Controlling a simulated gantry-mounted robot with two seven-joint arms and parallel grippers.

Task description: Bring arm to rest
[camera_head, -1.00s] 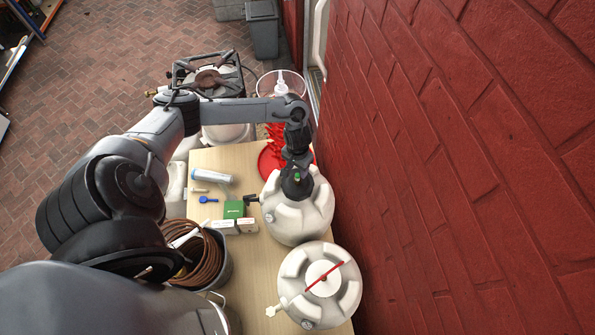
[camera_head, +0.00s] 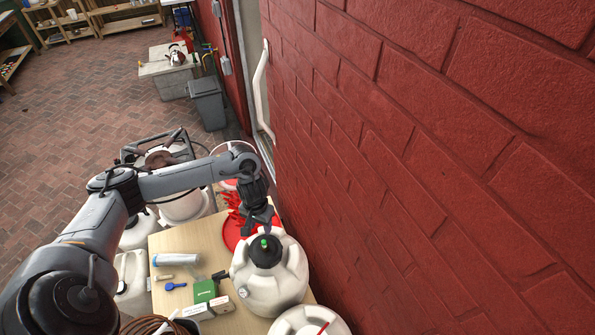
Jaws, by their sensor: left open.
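My left arm reaches in from the left and bends down at the wrist. Its left gripper (camera_head: 261,222) is open and empty, pointing down just above a white keg-like container (camera_head: 270,284). The container stands upright on the wooden table (camera_head: 207,242) and has a black cap (camera_head: 266,253) with a green tip. The fingertips look close over the cap; I cannot tell whether they touch it. My right gripper does not show.
A second white container (camera_head: 300,322) stands at the front edge of view. A green box (camera_head: 204,291), a blue spoon (camera_head: 175,286) and a pale cylinder (camera_head: 176,259) lie on the table. A red plate (camera_head: 232,234) is behind; the red brick wall (camera_head: 430,170) runs close on the right.

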